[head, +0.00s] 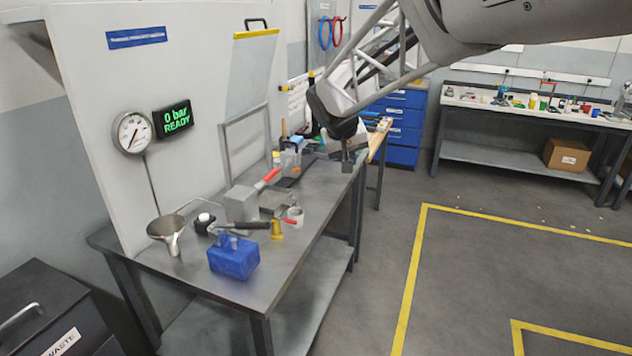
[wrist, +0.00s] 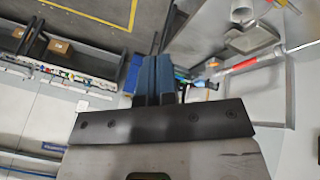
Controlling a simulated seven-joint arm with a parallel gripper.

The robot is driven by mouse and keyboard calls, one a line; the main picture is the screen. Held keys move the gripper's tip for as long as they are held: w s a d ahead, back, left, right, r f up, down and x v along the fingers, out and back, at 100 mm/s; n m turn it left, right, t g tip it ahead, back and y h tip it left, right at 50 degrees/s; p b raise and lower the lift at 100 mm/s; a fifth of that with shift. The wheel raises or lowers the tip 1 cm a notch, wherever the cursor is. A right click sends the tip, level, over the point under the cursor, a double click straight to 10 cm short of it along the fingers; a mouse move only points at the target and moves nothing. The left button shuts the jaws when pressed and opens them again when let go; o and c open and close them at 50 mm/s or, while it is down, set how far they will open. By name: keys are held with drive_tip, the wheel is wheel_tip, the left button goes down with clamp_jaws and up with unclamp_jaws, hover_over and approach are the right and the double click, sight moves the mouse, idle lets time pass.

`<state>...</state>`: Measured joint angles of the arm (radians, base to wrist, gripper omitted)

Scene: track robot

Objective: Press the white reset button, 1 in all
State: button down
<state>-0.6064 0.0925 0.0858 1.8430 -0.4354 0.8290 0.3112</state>
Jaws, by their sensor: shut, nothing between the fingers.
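A small black box with a white round top (head: 204,219), which looks like the reset button, sits on the metal bench between the funnel and the grey block with the red lever. I cannot make it out in the wrist view. My gripper (head: 347,168) is shut and empty, above the far right edge of the bench, well apart from the button. Its closed fingers also show in the wrist view (wrist: 155,60).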

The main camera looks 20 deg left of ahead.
drive_tip(key=a+f+n, duration=0.1)
drive_tip(key=a+f, duration=0.2)
drive_tip(key=a, duration=0.9)
drive_tip(key=a+f+n+t+y, duration=0.1)
drive_tip(key=a+f, duration=0.2)
drive_tip(key=a, duration=0.9)
drive_tip(key=a+f+n, duration=0.1)
drive_tip(key=a+f, duration=0.3)
drive_tip(key=a, duration=0.8)
drive_tip(key=shift+w+a+n+t+y, duration=0.15)
drive_tip(key=shift+n+t+y, duration=0.15)
drive_tip(key=shift+t, duration=0.1)
drive_tip(key=n, duration=0.1)
hover_over(203, 215)
wheel_tip(203, 215, down, 5)
drive_tip(key=shift+a+r+y, duration=0.1)
drive_tip(key=shift+r+y, duration=0.1)
drive_tip(key=shift+y, duration=0.1)
drive_tip(key=shift+f, duration=0.2)
drive_tip(key=shift+f, duration=4.25)
drive_tip(key=shift+f, duration=0.4)
